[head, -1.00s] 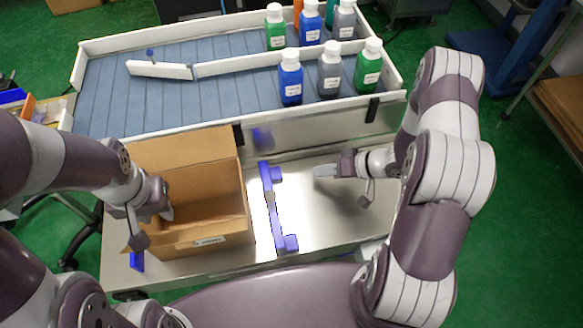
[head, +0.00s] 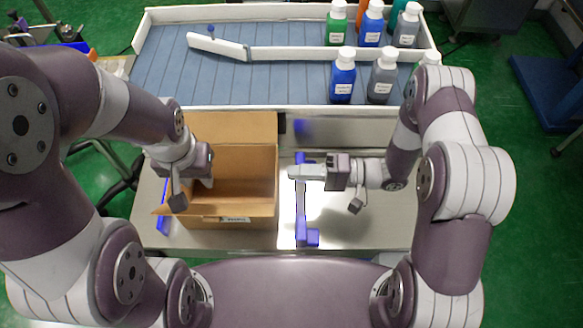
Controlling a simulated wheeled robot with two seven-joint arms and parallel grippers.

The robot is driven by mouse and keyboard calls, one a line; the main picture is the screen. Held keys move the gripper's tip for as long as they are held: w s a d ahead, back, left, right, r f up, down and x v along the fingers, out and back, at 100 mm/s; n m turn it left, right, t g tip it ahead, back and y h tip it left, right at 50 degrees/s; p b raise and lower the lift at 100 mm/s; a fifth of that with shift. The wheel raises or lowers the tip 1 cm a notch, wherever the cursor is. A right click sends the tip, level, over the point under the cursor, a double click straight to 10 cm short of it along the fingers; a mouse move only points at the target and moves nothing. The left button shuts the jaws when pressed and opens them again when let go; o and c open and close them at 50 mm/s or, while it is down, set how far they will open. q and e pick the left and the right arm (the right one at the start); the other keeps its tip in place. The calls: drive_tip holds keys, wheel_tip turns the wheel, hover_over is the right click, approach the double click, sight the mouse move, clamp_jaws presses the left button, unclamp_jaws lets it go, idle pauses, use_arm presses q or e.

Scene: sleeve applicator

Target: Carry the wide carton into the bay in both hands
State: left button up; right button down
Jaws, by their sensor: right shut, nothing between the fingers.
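The open brown carton (head: 248,204) stands upright on the metal bench, its flaps spread, with a small white label on its near side. My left gripper (head: 203,172) is at the carton's left side; its fingers are hard to make out against the carton, so I cannot tell whether they are open or touch it. My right gripper (head: 306,172) is shut and empty, pointing left over a blue bracket (head: 307,237), apart from the carton's right side. Another blue piece (head: 164,217) shows at the carton's left. I cannot tell which area is the bay.
Behind the carton is a blue-slatted conveyor (head: 270,83) with white side rails and a white diverter arm (head: 217,46). Several bottles, such as a blue one (head: 342,80), stand at its right end. The metal bench (head: 370,232) is bare right of the bracket.

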drive_tip(key=shift+a, duration=1)
drive_tip(key=a+p, duration=0.1)
drive_tip(key=a, duration=0.3)
drive_tip(key=shift+w, duration=0.1)
drive_tip(key=shift+d, duration=0.1)
